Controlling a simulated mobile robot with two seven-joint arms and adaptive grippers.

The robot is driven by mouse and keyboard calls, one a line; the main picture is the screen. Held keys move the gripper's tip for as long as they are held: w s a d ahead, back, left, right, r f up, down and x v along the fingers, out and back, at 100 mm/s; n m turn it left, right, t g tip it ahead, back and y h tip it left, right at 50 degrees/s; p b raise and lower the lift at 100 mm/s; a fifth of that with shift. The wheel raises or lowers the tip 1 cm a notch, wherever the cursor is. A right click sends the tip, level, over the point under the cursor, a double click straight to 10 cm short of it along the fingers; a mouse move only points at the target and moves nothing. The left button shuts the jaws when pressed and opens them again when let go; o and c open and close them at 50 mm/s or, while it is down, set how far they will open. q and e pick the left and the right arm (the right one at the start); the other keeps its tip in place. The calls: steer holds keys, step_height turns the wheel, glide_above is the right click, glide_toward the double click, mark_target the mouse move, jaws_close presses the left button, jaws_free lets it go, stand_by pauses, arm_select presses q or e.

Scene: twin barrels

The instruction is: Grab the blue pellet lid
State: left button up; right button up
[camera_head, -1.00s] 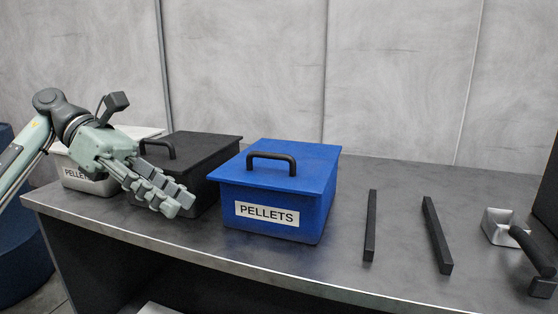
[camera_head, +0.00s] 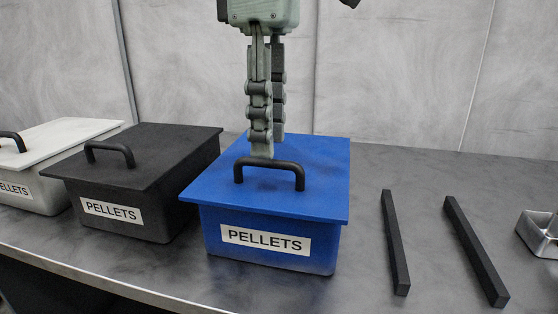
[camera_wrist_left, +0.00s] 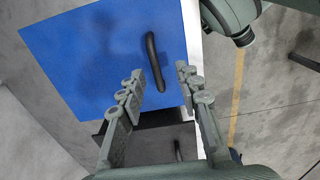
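The blue lid (camera_head: 325,168) lies flat on the blue box (camera_head: 218,250) labelled PELLETS. A black arched handle (camera_head: 290,166) stands on the lid. My left gripper (camera_head: 268,146) points down at the handle, its fingertips close to the handle's top bar. In the left wrist view the fingers (camera_wrist_left: 166,82) are apart, with one end of the handle (camera_wrist_left: 151,50) between their tips and the blue lid (camera_wrist_left: 90,65) beyond. I cannot tell whether a finger touches the handle. My right gripper is not in view.
A black PELLETS box (camera_head: 130,215) stands close on the left, with a white box (camera_head: 45,195) beyond it. Two dark bars (camera_head: 396,245) (camera_head: 476,250) and a metal tray (camera_head: 540,232) lie to the right. A grey wall (camera_head: 400,80) stands behind the table.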

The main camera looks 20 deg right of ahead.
mark_target(268, 162)
arm_select(q)
steer(key=f, duration=0.5)
steer(key=shift+w+f, duration=0.1)
steer(key=shift+w, duration=0.2)
steer(key=shift+c, duration=0.4)
jaws_close()
